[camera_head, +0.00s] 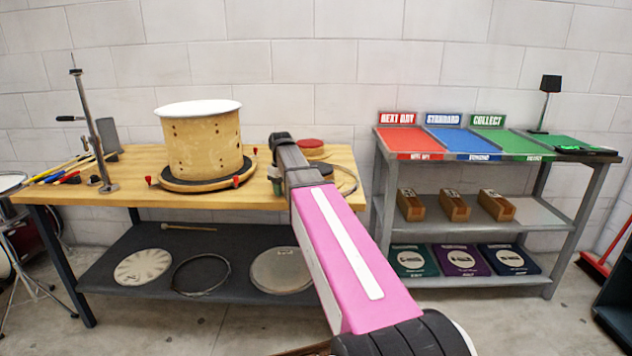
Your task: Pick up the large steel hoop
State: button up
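A thin grey metal hoop (355,178) lies at the right end of the wooden workbench, partly hidden behind my arm. A second, dark ring-shaped hoop (173,277) lies flat on the bench's lower shelf, between two round drumheads. I cannot tell from this view which of the two is the large steel hoop. My pink arm reaches from the lower right to the bench's right half. My gripper is at or behind the arm's far end, near the bench hoop's left side. Its fingers cannot be made out, and no hoop is visibly held.
A wooden drum shell (204,145) stands on a round base on the bench (130,192). A metal stand (92,130) and tools are at left. Drumheads (143,267) and a mallet (189,227) lie below. A grey rack (450,225) with coloured trays stands at right.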

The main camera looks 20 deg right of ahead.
grip_shut()
jog(key=shift+r, duration=0.15)
